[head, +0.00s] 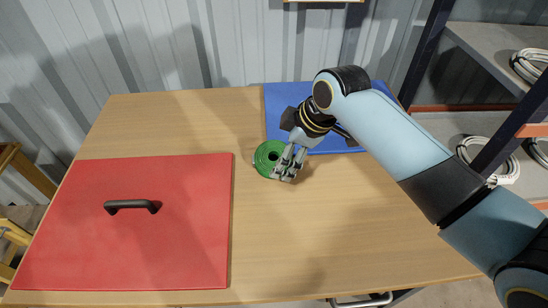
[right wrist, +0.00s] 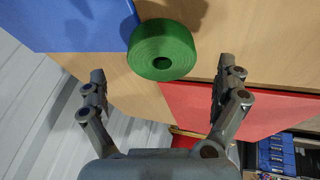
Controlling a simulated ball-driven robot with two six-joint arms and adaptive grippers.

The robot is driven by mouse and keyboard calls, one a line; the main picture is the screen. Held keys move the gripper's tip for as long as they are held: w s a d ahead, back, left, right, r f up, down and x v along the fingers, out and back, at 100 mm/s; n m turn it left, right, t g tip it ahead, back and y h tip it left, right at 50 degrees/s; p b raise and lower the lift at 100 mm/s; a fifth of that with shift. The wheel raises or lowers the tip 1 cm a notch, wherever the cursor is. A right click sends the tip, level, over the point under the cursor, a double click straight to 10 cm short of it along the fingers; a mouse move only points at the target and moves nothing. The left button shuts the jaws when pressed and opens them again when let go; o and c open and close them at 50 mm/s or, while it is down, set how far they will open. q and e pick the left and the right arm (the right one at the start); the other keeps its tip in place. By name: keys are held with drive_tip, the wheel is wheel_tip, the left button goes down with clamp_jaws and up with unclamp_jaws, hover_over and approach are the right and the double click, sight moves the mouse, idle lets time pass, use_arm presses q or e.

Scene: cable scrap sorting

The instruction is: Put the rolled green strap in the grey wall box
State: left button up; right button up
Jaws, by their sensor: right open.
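The rolled green strap (head: 267,157) lies flat on the wooden table, between the red panel and the blue mat. It also shows in the right wrist view (right wrist: 160,50), ahead of the fingers. My right gripper (head: 286,170) is at the strap's right side in the head view, its fingers partly overlapping the strap's edge. In the right wrist view its two fingers (right wrist: 163,95) are spread apart with nothing between the tips. My left gripper is not in view. No grey wall box can be made out for certain; only a pale edge shows at the top of the head view.
A red panel (head: 180,235) with a black handle (head: 132,206) covers the left of the table (head: 290,260). A blue mat (head: 285,97) lies at the back right. A shelf (head: 500,50) with white cable coils (head: 500,165) stands at the right. The front middle table is clear.

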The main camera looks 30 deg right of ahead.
sight(275, 156)
drive_tip(key=x, duration=0.5)
drive_tip(key=shift+w+a+f, duration=0.1)
drive_tip(key=shift+a+f, duration=0.05)
drive_tip(key=shift+a, duration=0.15)
drive_tip(key=c, duration=1.3)
